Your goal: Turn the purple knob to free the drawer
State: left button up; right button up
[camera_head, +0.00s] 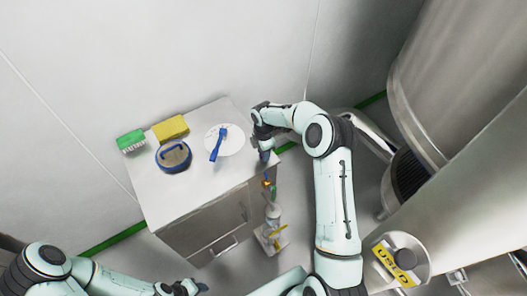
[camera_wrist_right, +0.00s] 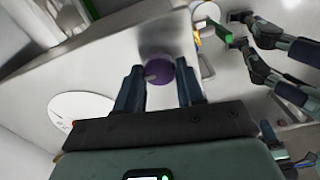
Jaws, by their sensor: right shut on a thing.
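The round purple knob (camera_wrist_right: 160,72) shows in the right wrist view, between the two fingers of my right gripper (camera_wrist_right: 160,85), which is shut on it. In the head view my right gripper (camera_head: 264,152) is at the right edge of the white cabinet (camera_head: 185,210), and the knob is hidden there. The drawer front (camera_head: 207,232) with its metal handle (camera_head: 224,245) faces the lower side of the picture. My left gripper (camera_head: 193,287) is low in the head view, away from the cabinet, and I cannot tell its opening.
On the cabinet top are a green brush (camera_head: 131,141), a yellow block (camera_head: 171,128), a round blue-handled item (camera_head: 173,157) and a white disc (camera_head: 232,139) with a blue tool (camera_head: 218,144). A bottle-like item (camera_head: 273,214) stands right of the cabinet. Large steel vessels (camera_head: 455,60) fill the right.

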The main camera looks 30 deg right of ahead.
jog(key=o, duration=1)
jog(key=shift+o, duration=0.2)
notch_tip(320, 180, up, 13)
jog(key=shift+r, duration=0.2)
